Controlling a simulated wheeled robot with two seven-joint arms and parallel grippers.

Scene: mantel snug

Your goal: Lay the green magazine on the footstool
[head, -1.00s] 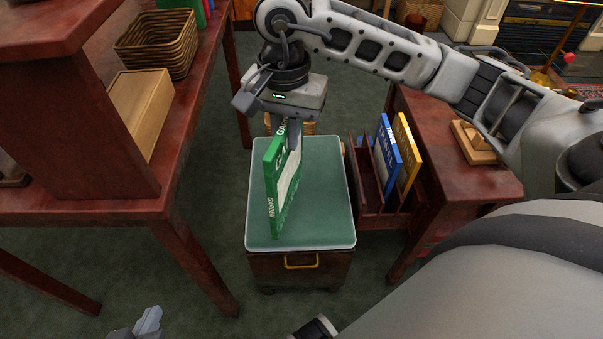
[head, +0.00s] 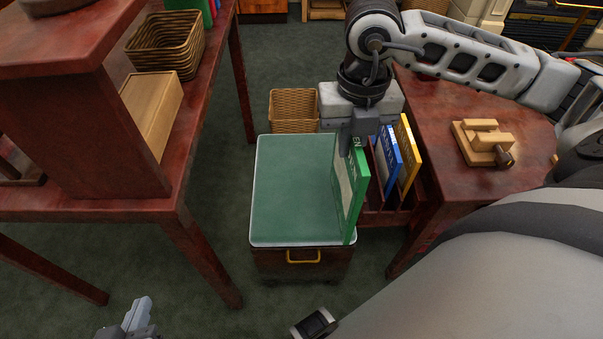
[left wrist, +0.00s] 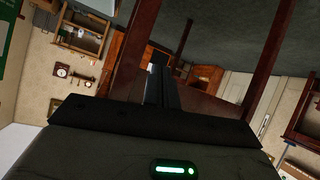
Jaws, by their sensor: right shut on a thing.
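The green magazine (head: 352,190) is upright in the head view, at the right edge of the footstool. My right gripper (head: 352,140) is shut on its top edge. Whether its bottom touches the footstool I cannot tell. The footstool (head: 291,190) has a flat green padded top with a pale rim and a yellow handle on its front; its top is otherwise bare. My left gripper (head: 138,318) is low at the bottom left of the head view, away from the footstool. Its fingers (left wrist: 160,85) look close together in the left wrist view, with nothing seen between them.
A rack (head: 375,215) with blue (head: 388,160) and yellow (head: 408,150) magazines stands just right of the footstool. A desk (head: 110,207) with a basket (head: 165,42) and a box (head: 152,105) stands left. A wicker basket (head: 293,108) sits behind the footstool.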

